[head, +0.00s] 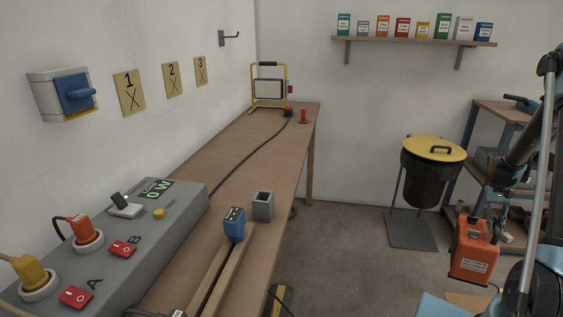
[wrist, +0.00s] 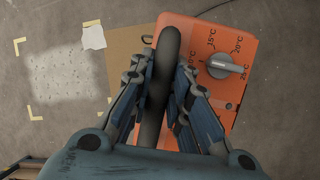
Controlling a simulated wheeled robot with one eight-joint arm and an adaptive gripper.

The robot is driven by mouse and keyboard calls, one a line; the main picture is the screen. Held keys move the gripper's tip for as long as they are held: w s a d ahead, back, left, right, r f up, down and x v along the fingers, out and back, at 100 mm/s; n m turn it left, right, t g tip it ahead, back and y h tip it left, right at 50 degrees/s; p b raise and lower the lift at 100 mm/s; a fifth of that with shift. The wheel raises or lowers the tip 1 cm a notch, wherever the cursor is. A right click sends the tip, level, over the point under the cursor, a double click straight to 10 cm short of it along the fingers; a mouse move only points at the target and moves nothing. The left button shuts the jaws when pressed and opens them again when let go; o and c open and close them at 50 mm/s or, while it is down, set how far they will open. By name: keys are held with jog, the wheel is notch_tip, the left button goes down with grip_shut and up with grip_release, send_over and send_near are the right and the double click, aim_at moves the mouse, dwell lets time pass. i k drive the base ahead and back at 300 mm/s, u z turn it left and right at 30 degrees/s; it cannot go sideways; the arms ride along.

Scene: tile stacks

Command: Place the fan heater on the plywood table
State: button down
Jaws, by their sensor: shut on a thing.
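The fan heater (head: 472,262) is an orange box with a label on its front, at the lower right of the head view. In the wrist view its orange top (wrist: 215,35) shows a grey dial with temperature marks and a dark handle. My gripper (wrist: 165,95) is shut on that handle, with a finger on each side. The gripper (head: 488,205) is above the heater in the head view. A tan, plywood-like surface (wrist: 124,58) shows beside and partly behind the heater in the wrist view; its height is unclear. It also shows in the head view (head: 466,301).
A long brown workbench (head: 185,180) runs along the left wall, with a grey socket box (head: 150,240) and a work lamp (head: 268,88). A yellow-lidded bin (head: 432,165) and a shelf rack (head: 490,105) stand behind the heater. Yellow corner marks frame a pale floor patch (wrist: 70,75).

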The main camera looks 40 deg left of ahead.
aim_at(253, 164)
jog(key=z, duration=0.1)
jog(key=i, duration=0.7)
jog(key=u, duration=1.6)
